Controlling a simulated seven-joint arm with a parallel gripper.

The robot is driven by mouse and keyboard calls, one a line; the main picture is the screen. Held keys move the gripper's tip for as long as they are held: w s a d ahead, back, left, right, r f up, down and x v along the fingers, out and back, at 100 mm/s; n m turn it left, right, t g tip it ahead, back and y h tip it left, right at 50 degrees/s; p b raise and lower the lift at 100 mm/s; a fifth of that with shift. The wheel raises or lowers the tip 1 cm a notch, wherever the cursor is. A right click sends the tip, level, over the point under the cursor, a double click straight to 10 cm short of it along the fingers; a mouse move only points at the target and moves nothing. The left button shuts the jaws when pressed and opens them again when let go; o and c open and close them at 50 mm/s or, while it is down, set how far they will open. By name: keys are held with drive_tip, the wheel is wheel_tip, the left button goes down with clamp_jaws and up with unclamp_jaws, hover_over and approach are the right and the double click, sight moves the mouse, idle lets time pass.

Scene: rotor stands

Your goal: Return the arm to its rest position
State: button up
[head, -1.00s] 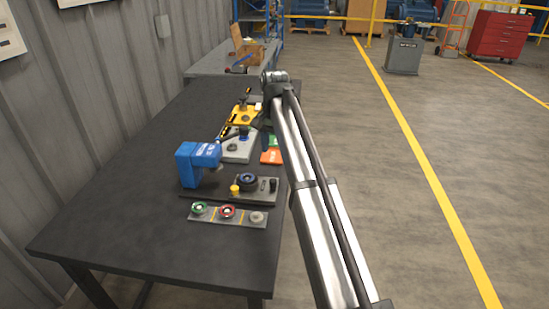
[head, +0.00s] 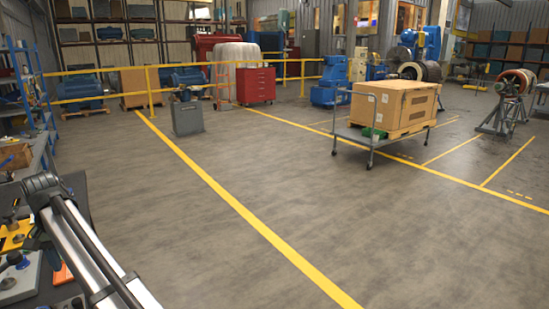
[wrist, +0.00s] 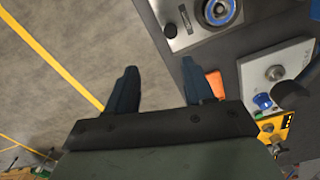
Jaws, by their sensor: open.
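My gripper (wrist: 155,85) shows in the wrist view with its two dark fingers spread apart and nothing between them. It hangs over the edge of the dark workbench (wrist: 225,62), with the floor under its left finger. In the head view my arm reaches up from the bottom left corner beside the bench (head: 72,184); the gripper itself is not clearly visible there.
A cart with a wooden crate (head: 393,105) stands on the floor. The floor between is clear.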

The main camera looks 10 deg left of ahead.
drive_tip(key=w+d+f+m, duration=0.1)
drive_tip(key=w+d+f, duration=0.3)
drive_tip(key=d+f, duration=0.4)
drive_tip(key=w+d+f+g+h, duration=0.1)
drive_tip(key=w+d+f, duration=0.45)
drive_tip(key=f, duration=0.35)
drive_tip(key=w+d+f+m, duration=0.1)
drive_tip(key=w+d+f, duration=0.2)
drive_tip(key=d+f, duration=0.5)
drive_tip(key=w+d+f+g, duration=0.1)
drive_tip(key=d+f+g, duration=0.1)
drive_tip(key=d+f, duration=1.75)
drive_tip(key=s+d+f+m+g, duration=0.1)
drive_tip(key=s+d+f, duration=0.3)
drive_tip(key=d, duration=0.4)
drive_tip(key=s+d+f+m, duration=0.1)
drive_tip(key=s+d+f, duration=0.3)
drive_tip(key=d, duration=0.4)
drive_tip(key=s+d+f+g, duration=0.1)
drive_tip(key=s+d+f, duration=0.25)
drive_tip(key=d, duration=0.35)
drive_tip(key=s+d+f+m+g, duration=0.1)
drive_tip(key=s+d+f, duration=0.1)
drive_tip(key=s+d, duration=0.5)
drive_tip(key=s+d+f+m+y, duration=0.1)
drive_tip(key=s+d+f, duration=0.2)
drive_tip(key=s, duration=1.1)
drive_tip(key=d, duration=0.3)
drive_tip(key=shift+s+d+f+g, duration=0.2)
drive_tip(key=shift+d+g, duration=0.2)
